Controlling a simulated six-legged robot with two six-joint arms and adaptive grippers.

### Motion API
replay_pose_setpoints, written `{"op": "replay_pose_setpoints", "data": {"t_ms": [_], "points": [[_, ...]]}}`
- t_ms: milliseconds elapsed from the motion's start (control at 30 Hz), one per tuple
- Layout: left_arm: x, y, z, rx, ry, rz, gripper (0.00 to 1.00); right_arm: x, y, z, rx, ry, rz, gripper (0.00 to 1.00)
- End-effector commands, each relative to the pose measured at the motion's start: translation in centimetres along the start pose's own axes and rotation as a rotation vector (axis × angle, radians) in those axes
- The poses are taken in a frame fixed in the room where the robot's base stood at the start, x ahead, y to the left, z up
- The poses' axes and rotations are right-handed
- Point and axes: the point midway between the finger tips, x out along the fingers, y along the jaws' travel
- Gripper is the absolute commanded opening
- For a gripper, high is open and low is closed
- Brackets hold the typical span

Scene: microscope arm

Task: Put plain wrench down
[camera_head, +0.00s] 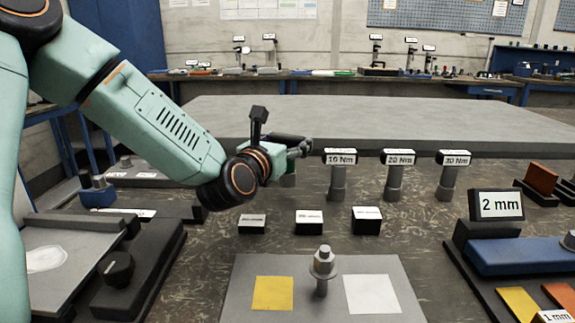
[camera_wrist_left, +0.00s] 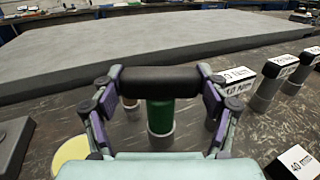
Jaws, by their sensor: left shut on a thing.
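My left gripper (camera_head: 300,148) reaches in from the left, over the far part of the bench. In the left wrist view its fingers (camera_wrist_left: 158,92) are shut on the two ends of a black crossbar, which looks like the head of the plain wrench (camera_wrist_left: 160,82). A dark green cylinder (camera_wrist_left: 160,116) shows upright directly below the bar, with a grey lower part. I cannot tell whether it is part of the wrench or a holder, or whether the wrench bears on the bench. My right gripper is not in view.
Upright pieces labelled 10 Nm (camera_head: 339,172), 20 Nm (camera_head: 398,172) and 30 Nm (camera_head: 451,172) stand to the right of the gripper. Small labelled blocks (camera_head: 309,222) sit in front. A grey plate (camera_head: 328,305) with a bolt (camera_head: 322,266) lies nearest. A large grey slab (camera_head: 380,122) lies behind.

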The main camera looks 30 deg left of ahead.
Motion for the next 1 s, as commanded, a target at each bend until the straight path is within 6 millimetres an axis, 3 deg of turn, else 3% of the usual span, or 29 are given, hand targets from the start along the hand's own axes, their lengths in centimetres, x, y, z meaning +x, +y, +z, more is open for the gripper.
{"op": "replay_pose_setpoints", "data": {"t_ms": [300,667,700,1000], "points": [[0.3,0.0,-3.6,0.003,-0.003,0.001,0.24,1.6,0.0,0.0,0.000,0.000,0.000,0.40],[0.4,0.0,-3.8,0.002,-0.004,0.001,0.24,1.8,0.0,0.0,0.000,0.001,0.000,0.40],[0.4,0.0,-3.9,0.002,0.000,0.000,0.75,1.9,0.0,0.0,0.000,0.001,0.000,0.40],[0.4,0.0,-3.8,0.001,-0.001,0.000,0.97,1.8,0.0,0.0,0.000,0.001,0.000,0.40]]}}
